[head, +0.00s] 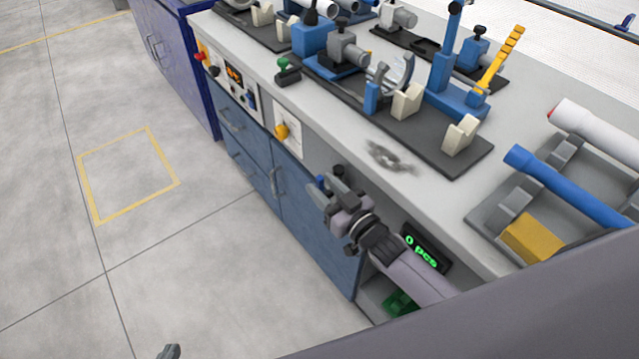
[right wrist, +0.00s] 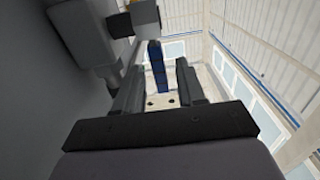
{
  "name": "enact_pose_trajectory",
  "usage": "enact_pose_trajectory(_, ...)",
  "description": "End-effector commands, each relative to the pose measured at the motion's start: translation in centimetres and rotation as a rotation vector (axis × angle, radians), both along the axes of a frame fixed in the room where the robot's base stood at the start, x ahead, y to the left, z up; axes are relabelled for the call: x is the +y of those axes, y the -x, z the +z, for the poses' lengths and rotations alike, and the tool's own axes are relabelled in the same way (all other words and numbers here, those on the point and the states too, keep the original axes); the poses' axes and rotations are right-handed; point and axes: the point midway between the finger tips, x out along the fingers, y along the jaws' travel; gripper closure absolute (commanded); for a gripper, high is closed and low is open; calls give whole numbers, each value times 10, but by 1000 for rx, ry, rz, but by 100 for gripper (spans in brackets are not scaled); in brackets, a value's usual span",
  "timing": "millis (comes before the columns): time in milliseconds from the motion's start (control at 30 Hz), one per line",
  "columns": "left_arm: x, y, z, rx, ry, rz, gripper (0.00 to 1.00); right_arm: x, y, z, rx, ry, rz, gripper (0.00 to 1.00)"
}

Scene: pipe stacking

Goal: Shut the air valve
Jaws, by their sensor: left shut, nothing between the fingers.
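A blue lever (right wrist: 157,65) stands between the two fingers of my right gripper in the right wrist view; it looks like the air valve's handle. In the head view, a small blue part (head: 321,182) shows at my right gripper (head: 325,200), in front of the bench's front face. My right gripper's fingers are apart, with a gap beside the lever. Most of the valve is hidden behind the gripper. Only the tip of my left gripper (head: 169,351) shows at the bottom edge, far from the bench; it is shut and empty.
A yellow knob on a white panel (head: 282,131) and a control panel (head: 238,85) are on the bench front, left of my right gripper. Pipe fixtures (head: 405,105) and a blue pipe (head: 565,185) are on the bench top. The floor at left is clear.

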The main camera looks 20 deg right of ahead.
Motion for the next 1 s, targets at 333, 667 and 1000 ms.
enact_pose_trajectory(333, -1, -1, 0, 1, 3, 0, 100, 6, -16, 0, 2, 1, 1, 61)
enact_pose_trajectory(667, -1, -1, 0, -2, 3, 0, 100, 6, -16, 0, 1, -1, 0, 100)
enact_pose_trajectory(1000, -1, -2, -3, -4, 5, 0, 100, 2, -16, -1, -8, -4, 0, 100)
